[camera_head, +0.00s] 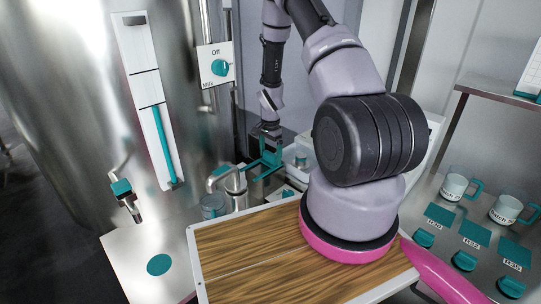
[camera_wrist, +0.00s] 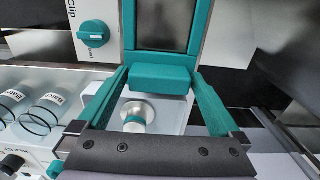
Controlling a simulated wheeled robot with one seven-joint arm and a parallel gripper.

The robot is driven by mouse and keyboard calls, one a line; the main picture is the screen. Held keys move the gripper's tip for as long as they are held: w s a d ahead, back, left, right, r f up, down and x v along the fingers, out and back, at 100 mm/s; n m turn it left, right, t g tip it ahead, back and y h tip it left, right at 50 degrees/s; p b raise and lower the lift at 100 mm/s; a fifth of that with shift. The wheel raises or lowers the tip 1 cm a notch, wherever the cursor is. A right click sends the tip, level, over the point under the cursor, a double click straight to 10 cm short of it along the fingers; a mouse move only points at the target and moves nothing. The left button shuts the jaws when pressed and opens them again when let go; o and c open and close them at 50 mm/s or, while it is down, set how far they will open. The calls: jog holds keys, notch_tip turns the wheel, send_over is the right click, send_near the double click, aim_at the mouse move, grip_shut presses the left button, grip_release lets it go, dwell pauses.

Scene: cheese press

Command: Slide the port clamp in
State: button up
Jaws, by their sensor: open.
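My gripper (camera_wrist: 160,90) is open in the wrist view, with its two teal fingers spread left and right. A teal block (camera_wrist: 160,79) sits between the fingertips, below a teal-framed dark panel. It looks like the port clamp's handle, but I cannot tell for certain. Just below the block, a round silver fitting (camera_wrist: 136,112) with a teal band shows between the fingers. In the head view my gripper (camera_head: 266,163) is small and points down beyond the wooden board, near some metal pipework. The clamp cannot be made out there.
A teal knob (camera_wrist: 93,33) is on the white panel at upper left. Glass jars (camera_wrist: 48,112) stand on the left. In the head view, a wooden board (camera_head: 240,245), a steel tank (camera_head: 75,120), a dial labelled Off (camera_head: 220,67) and labelled mugs (camera_head: 455,185) surround my arm.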

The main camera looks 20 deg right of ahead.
aim_at(255, 172)
grip_shut()
jog(key=s+a, duration=0.1)
jog(key=a, duration=0.1)
jog(key=s+a, duration=0.1)
jog(key=a, duration=0.2)
jog(key=s+a, duration=0.1)
jog(key=a, duration=0.1)
jog(key=shift+a, duration=0.2)
grip_release()
jog(key=shift+a, duration=0.1)
notch_tip(255, 172, up, 11)
dwell(0.5)
